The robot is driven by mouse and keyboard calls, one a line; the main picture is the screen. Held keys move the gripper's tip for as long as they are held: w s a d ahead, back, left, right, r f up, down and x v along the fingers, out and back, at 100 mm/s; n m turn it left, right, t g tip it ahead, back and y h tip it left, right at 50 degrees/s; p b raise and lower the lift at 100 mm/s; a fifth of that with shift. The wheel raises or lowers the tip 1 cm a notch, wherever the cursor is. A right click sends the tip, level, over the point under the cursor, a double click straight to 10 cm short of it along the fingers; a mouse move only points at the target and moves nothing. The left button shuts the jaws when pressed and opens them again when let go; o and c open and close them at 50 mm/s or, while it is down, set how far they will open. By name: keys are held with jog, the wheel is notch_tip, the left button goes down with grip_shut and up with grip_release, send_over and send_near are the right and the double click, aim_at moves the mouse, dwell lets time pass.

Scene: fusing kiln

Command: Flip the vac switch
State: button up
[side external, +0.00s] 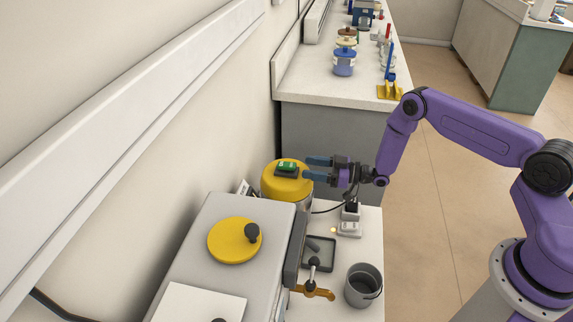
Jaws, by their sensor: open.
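A green rocker switch (287,167) in a dark housing sits on top of a yellow-capped canister (270,185); I take it for the vac switch, but no label is readable. Its exact tilt is too small to tell. My gripper (309,168) comes in from the right with its two blue fingers apart and empty. The fingertips are just right of the switch housing, close to the cap's right edge. I cannot tell whether they touch the cap.
A grey kiln body (205,275) with a yellow round cap (233,241) stands in front at left. A dark tray (319,254), a grey pot (363,286) and a white socket block (349,229) share the bench. A back counter (320,88) holds jars.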

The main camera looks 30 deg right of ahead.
aim_at(286, 164)
jog(key=x, duration=0.8)
jog(key=shift+w+a+f, duration=0.1)
